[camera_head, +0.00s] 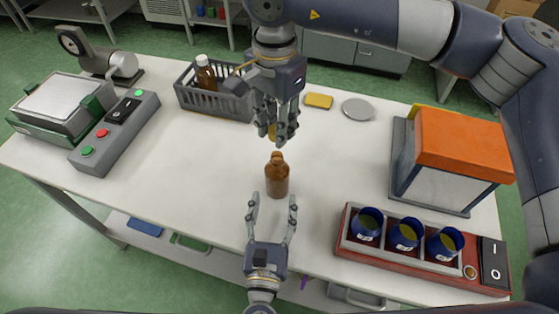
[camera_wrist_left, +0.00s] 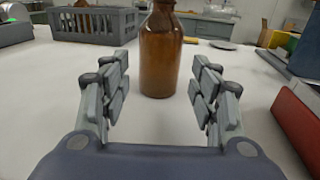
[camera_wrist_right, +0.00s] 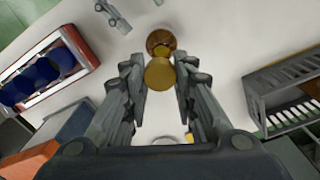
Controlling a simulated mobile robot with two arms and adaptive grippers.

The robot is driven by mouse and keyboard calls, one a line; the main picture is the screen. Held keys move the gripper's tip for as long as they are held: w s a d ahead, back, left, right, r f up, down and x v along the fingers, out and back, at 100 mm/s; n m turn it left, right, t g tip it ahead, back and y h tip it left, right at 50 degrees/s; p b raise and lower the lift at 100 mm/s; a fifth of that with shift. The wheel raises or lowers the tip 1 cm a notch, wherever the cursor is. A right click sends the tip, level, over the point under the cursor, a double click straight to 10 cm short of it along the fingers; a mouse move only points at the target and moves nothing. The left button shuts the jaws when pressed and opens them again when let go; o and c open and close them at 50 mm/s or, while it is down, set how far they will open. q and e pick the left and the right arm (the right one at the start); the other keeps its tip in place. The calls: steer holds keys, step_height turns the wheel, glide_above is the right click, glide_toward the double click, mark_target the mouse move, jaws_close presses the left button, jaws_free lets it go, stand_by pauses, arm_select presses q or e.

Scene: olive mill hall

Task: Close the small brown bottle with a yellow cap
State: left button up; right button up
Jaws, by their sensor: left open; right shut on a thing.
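The small brown bottle (camera_head: 277,178) stands upright and uncapped near the middle of the white table. In the left wrist view the bottle (camera_wrist_left: 160,55) stands just beyond and between the open fingers. My left gripper (camera_head: 271,205) is open and empty, with its fingertips on the near side of the bottle. My right gripper (camera_head: 276,125) is shut on a yellow cap (camera_wrist_right: 159,74), mostly hidden by the fingers in the head view. In the right wrist view the cap is at the fingertips, beside the bottle's open mouth (camera_wrist_right: 160,43). The cap appears apart from the bottle.
A grey crate (camera_head: 220,107) holds another brown bottle with a white cap (camera_head: 205,73). A red rack (camera_head: 350,246) with blue cups stands at the front right, below an orange-topped box (camera_head: 460,143). A scale (camera_head: 57,100) and button panel (camera_head: 117,133) stand left. Table left of the bottle is clear.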

arm_select(q)
steer(key=shift+w, duration=0.35)
steer(key=shift+s+r, duration=0.15)
steer(key=shift+s, duration=0.1)
steer(key=w, duration=0.4)
steer(key=w+d, duration=0.1)
steer(key=w, duration=0.7)
steer(key=shift+w+d, duration=0.1)
steer(key=shift+d, duration=0.15)
jaws_close()
